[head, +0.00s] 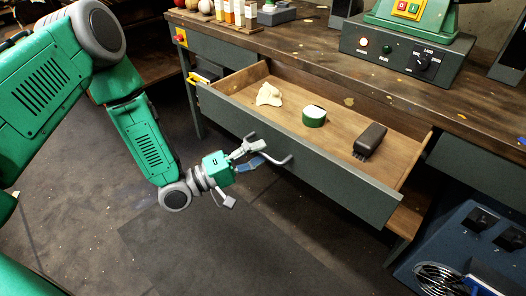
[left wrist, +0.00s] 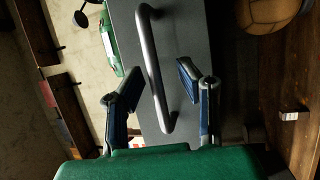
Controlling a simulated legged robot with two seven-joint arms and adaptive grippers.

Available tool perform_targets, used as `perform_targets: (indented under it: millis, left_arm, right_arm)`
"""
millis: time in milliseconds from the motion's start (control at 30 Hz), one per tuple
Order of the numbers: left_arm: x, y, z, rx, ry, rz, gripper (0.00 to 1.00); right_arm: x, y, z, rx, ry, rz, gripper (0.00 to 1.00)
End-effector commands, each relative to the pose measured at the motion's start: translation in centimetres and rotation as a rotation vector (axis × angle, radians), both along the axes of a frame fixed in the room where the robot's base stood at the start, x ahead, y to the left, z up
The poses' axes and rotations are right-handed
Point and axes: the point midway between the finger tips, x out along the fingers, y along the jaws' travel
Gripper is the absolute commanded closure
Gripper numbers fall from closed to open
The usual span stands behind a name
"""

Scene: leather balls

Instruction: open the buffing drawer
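The grey-fronted drawer (head: 325,178) under the workbench stands pulled out, its wooden inside showing. A cream cloth (head: 269,95), a green-and-white round tin (head: 314,116) and a dark brush (head: 370,140) lie in it. Its bar handle (head: 283,162) is on the front; the handle also shows in the left wrist view (left wrist: 152,62). My left gripper (head: 247,176) is at the left part of the handle, fingers spread. In the left wrist view the handle runs between the open fingers (left wrist: 160,88); contact is not clear. My right gripper is out of view.
A dark blue unit (head: 465,245) stands at lower right. The floor before the drawer is clear. A brown ball (left wrist: 266,12) shows in the left wrist view.

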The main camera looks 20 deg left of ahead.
Motion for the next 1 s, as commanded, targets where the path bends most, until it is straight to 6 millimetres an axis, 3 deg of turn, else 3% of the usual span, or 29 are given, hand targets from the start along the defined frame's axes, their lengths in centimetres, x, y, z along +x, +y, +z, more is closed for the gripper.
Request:
perform_targets:
  millis: [500,1000]
  left_arm:
    - [-7.0,6.4,-1.8,0.002,0.004,0.001,0.69]
    - [-7.9,7.2,-2.0,0.003,0.004,-0.001,0.69]
  right_arm:
    - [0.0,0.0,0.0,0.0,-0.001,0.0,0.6]
    - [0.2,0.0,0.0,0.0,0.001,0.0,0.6]
